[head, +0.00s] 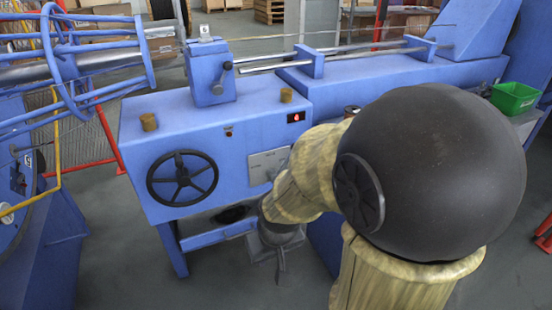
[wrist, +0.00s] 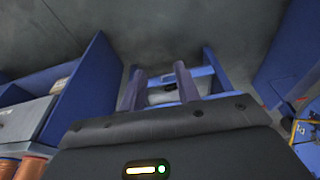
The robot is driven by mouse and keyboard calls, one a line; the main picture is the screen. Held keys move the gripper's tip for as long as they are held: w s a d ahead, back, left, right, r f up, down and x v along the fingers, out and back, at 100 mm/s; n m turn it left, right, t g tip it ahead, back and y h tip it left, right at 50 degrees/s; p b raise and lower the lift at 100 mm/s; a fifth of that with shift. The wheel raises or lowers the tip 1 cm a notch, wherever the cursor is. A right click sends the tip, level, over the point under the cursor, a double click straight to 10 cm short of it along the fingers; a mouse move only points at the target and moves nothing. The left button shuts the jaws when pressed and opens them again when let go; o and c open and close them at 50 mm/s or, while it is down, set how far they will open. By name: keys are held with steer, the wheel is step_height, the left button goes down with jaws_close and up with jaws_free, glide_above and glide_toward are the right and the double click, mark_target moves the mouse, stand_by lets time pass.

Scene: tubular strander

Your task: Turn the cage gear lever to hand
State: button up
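My gripper (head: 281,265) hangs low in front of the blue gearbox cabinet (head: 222,142), below its panel and right of its legs. In the wrist view my gripper (wrist: 159,82) has its two fingers apart with nothing between them. A light plate (head: 268,163) is on the cabinet's front, partly behind my arm. I cannot make out a lever on it; the cage gear lever may be hidden by my arm.
A black handwheel (head: 182,178) is on the cabinet front, left of my arm. A small red-lit display (head: 296,117) is above the plate. The blue tubular cage (head: 85,50) stands at upper left. A green bin (head: 514,97) is at right. The floor before the cabinet is open.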

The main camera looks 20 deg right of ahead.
steer(key=w+d+f+m+t+h+p, duration=0.1)
steer(key=w+f+m+t, duration=0.2)
steer(key=w, duration=0.4)
steer(key=w+d+f+m+t+h, duration=0.1)
steer(key=w+f+m+t, duration=0.2)
steer(key=w, duration=0.5)
steer(key=w+d+r+m+t+h+p, duration=0.1)
steer(key=w+d+m+t+h, duration=0.4)
steer(key=w+d+m+h, duration=0.2)
steer(key=shift+w+d+t+h, duration=0.2)
steer(key=shift+t+h, duration=0.2)
steer(key=shift+h, duration=0.5)
steer(key=shift+w+r, duration=0.1)
steer(key=b+x, duration=0.3)
steer(key=x, duration=1.4)
steer(key=shift+d, duration=0.15)
